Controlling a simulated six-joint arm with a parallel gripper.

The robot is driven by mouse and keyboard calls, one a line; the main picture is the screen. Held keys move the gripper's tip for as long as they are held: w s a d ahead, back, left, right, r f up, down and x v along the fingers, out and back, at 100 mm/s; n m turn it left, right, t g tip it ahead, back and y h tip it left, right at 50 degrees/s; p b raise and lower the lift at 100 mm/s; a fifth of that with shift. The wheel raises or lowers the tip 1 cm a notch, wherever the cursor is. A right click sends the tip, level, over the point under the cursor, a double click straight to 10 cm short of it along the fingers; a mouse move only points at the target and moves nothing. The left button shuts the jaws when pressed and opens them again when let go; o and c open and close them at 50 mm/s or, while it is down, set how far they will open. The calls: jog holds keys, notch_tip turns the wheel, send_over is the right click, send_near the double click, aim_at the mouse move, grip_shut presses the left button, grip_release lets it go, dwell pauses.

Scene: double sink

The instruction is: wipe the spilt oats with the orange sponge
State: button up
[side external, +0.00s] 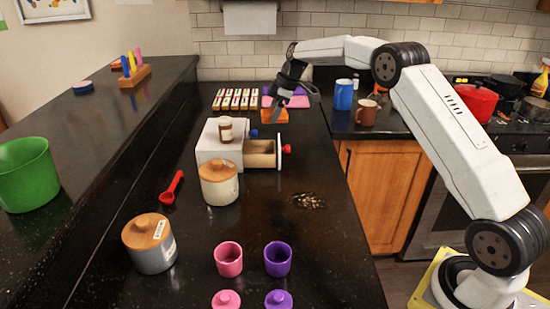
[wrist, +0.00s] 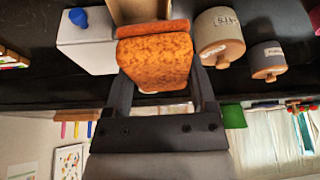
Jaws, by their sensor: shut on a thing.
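The orange sponge (side external: 274,116) is at the back of the dark counter, behind the white drawer box. My gripper (side external: 281,100) is above it with its fingers down at the sponge. In the wrist view the sponge (wrist: 155,62) sits between the two fingers of my gripper (wrist: 162,85), which are shut on it.
A lidded canister (side external: 219,184), pink cup (side external: 229,259) and purple cup (side external: 278,259) stand nearby. Counter around the oats is clear.

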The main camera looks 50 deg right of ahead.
jog(key=s+a+n+g+y, duration=0.15)
jog(key=s+n, duration=0.55)
jog(key=s, duration=1.5)
notch_tip(320, 180, down, 9)
jog(key=shift+g, duration=0.45)
jog(key=shift+f, duration=0.1)
